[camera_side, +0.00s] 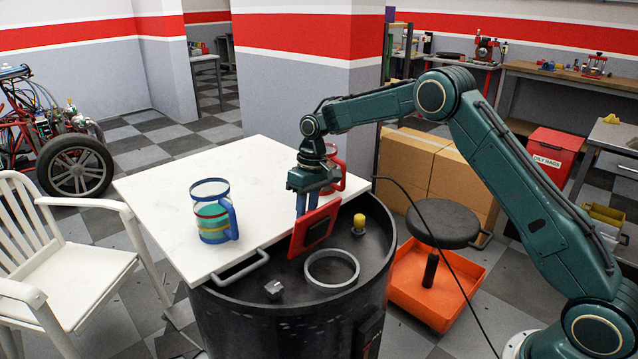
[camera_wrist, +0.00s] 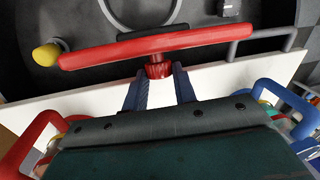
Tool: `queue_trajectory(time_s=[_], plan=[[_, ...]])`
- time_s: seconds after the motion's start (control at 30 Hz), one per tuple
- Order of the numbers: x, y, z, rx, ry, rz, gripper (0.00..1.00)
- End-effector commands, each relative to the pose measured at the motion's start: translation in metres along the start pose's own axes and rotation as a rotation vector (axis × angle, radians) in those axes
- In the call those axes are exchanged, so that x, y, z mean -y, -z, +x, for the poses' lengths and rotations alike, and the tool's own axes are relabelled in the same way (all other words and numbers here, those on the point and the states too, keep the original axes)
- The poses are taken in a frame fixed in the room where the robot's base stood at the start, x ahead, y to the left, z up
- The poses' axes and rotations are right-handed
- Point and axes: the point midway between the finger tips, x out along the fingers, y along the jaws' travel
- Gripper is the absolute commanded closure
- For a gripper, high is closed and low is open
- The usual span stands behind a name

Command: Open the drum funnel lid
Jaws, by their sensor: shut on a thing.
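The black drum (camera_side: 225,315) stands at the front centre, with a grey funnel ring (camera_side: 331,287) on its top. The red square lid (camera_side: 301,245) stands steeply tilted beside the ring, leaving the ring's opening uncovered. In the wrist view the lid (camera_wrist: 205,38) shows nearly edge-on, with its ribbed red knob (camera_wrist: 159,69) facing me. My gripper (camera_side: 305,206) reaches down to the lid from above. Its blue fingers also show in the wrist view (camera_wrist: 160,84), shut on the knob. The lid's lower edge and any hinge cannot be made out clearly.
A white tabletop (camera_side: 150,195) adjoins the drum, holding a blue-banded mug (camera_side: 212,224) and a red mug (camera_side: 338,170) close behind my gripper. A yellow-capped fitting (camera_side: 359,222) and a grey handle (camera_side: 240,271) stand near the lid. A black stool (camera_side: 442,222) is right.

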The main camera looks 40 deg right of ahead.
Motion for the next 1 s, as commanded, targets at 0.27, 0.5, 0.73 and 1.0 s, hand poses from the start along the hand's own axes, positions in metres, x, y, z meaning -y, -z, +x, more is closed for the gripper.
queue_trajectory(time_s=[0.27,0.5,0.73,1.0], plan=[[-0.005,0.027,0.004,-0.012,-0.001,0.002,1.0],[-0.007,0.039,0.008,-0.01,-0.001,0.004,1.0],[-0.008,0.043,0.01,-0.009,0.0,0.004,1.0],[-0.009,0.043,0.01,-0.008,0.0,0.005,1.0]])
